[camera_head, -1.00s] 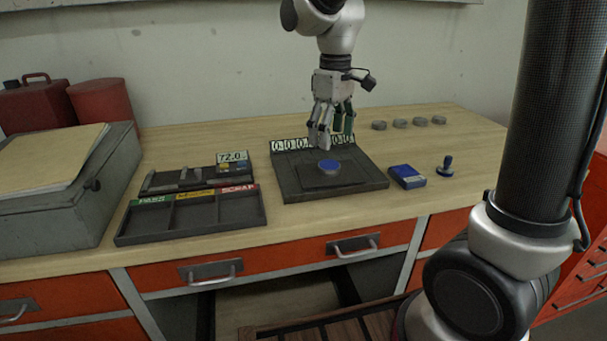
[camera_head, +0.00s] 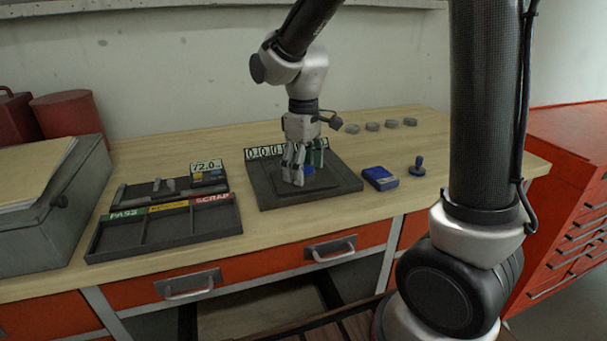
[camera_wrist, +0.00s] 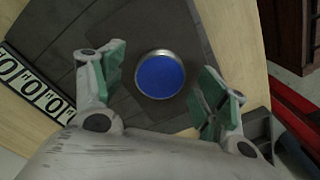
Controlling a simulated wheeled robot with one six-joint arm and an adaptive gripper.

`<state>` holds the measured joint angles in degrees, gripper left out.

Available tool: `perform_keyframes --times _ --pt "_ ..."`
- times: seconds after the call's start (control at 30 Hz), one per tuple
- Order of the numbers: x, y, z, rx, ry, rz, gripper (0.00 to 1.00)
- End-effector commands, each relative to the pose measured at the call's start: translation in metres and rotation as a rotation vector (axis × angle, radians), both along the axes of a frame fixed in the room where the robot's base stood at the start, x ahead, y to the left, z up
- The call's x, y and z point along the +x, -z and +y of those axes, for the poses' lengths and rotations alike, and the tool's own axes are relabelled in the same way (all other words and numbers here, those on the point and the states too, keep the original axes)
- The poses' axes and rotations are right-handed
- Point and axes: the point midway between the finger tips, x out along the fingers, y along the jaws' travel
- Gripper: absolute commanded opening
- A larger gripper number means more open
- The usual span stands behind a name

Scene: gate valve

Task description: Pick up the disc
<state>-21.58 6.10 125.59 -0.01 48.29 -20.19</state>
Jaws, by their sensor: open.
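The disc is round with a blue top and a metal rim. In the wrist view the disc (camera_wrist: 160,75) lies on the dark plate between my open fingers, a little beyond the fingertips. In the head view the disc (camera_head: 308,170) is mostly hidden behind my fingers. My gripper (camera_head: 303,178) points down over the plate of the dark device (camera_head: 335,187), which has a number display at its back. In the wrist view my gripper (camera_wrist: 160,88) has green-padded fingers spread on both sides of the disc, with nothing held. I cannot tell if they touch it.
A sorting tray (camera_head: 165,228) with PASS and SCRAP labels stands to the left, with a 72.0 display (camera_head: 207,171) behind it. A blue box (camera_head: 380,178) and a blue-handled stamp (camera_head: 417,166) stand to the right. Several grey discs (camera_head: 373,126) lie behind.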

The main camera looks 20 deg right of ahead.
Motion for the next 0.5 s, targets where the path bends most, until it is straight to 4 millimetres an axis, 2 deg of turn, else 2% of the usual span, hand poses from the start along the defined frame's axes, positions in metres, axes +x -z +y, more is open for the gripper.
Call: perform_keyframes --times 0.03,0.07,0.37,0.5 --pt "0.0000 -0.0001 0.0000 0.000 0.000 0.000 0.73" --pt "0.0001 -0.0002 0.0001 0.000 0.000 0.000 0.68" --pt "0.0001 -0.0004 0.0001 0.000 0.000 0.000 0.13" --pt "0.0002 -0.0006 0.0001 0.000 0.000 0.000 0.11"
